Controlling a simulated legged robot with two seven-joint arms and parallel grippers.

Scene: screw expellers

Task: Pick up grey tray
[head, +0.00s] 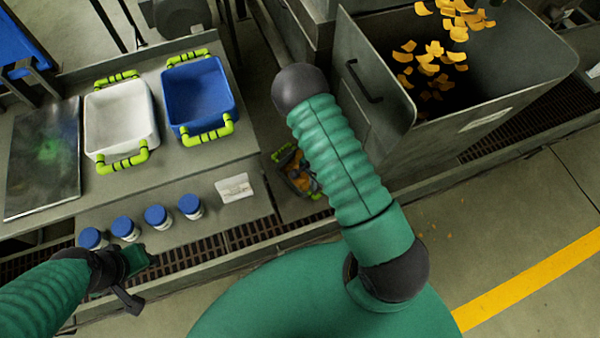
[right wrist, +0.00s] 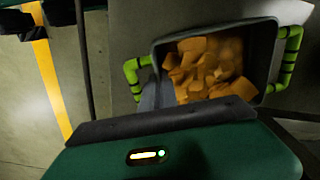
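A pale grey-white tray (head: 120,117) with yellow-green handles sits on the workbench at the left of the head view. A darker grey tray (right wrist: 266,45) with green handles and orange chunks fills the upper part of the right wrist view. A small tray with orange contents (head: 297,172) in the head view looks like the same one, partly covered by my right arm. My right gripper (right wrist: 165,128) is close to this tray; its fingertips cannot be made out. My left gripper (head: 132,275) is over the bench's front edge, near the jars, holding nothing visible.
A blue tray (head: 198,95) stands beside the pale tray. Several blue-lidded jars (head: 157,216) line the front ledge near a white label (head: 234,187). A large metal bin (head: 385,100) with orange flakes falling in is at the right. Open floor (head: 540,220) lies at lower right.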

